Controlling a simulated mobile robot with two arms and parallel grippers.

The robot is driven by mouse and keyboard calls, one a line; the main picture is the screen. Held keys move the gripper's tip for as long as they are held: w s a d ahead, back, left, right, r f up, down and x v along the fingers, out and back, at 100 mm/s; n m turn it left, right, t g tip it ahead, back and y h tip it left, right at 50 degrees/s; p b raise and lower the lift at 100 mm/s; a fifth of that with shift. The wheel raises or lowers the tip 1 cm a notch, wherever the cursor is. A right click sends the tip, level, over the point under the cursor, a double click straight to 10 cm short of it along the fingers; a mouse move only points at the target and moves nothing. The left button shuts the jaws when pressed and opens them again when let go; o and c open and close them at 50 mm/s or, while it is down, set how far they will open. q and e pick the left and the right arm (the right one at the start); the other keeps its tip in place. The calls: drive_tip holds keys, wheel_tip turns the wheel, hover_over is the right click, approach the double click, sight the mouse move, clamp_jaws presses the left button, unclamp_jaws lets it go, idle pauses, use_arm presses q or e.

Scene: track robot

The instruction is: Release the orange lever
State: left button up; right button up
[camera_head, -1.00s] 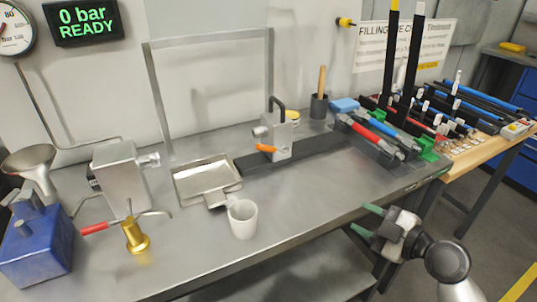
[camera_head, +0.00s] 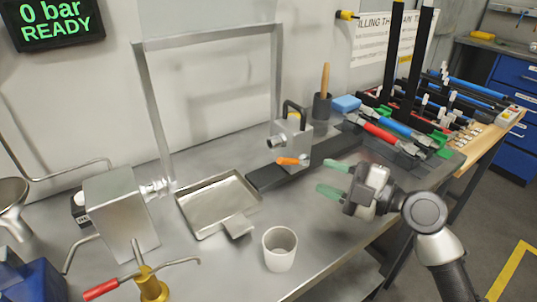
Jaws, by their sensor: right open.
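The orange lever (camera_head: 289,161) sticks out to the left from the lower part of a grey metal block (camera_head: 311,143) with a dark handle on top. The block stands on a dark rail (camera_head: 275,178) on the steel bench. My right gripper (camera_head: 331,178) has two green fingertips that point left, spread apart with nothing between them. It is in front of the block and to the right of the lever, apart from both. My left gripper is out of view.
A metal tray (camera_head: 186,208) and a white cup (camera_head: 280,262) stand left of and in front of the lever. A gold fitting with a red-handled bar (camera_head: 101,290) is at the lower left. A holder with a wooden-handled tool (camera_head: 322,106) stands behind. Red and blue tools (camera_head: 380,133) lie to the right.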

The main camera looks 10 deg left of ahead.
sight(290, 163)
drive_tip(key=shift+w+a+r, duration=0.15)
drive_tip(key=shift+a, duration=0.25)
drive_tip(key=p+x, duration=0.2)
drive_tip(key=x, duration=0.7)
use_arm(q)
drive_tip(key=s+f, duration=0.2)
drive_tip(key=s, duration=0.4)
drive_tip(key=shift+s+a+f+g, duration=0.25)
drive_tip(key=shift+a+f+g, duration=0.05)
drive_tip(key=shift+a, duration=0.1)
use_arm(e)
clamp_jaws()
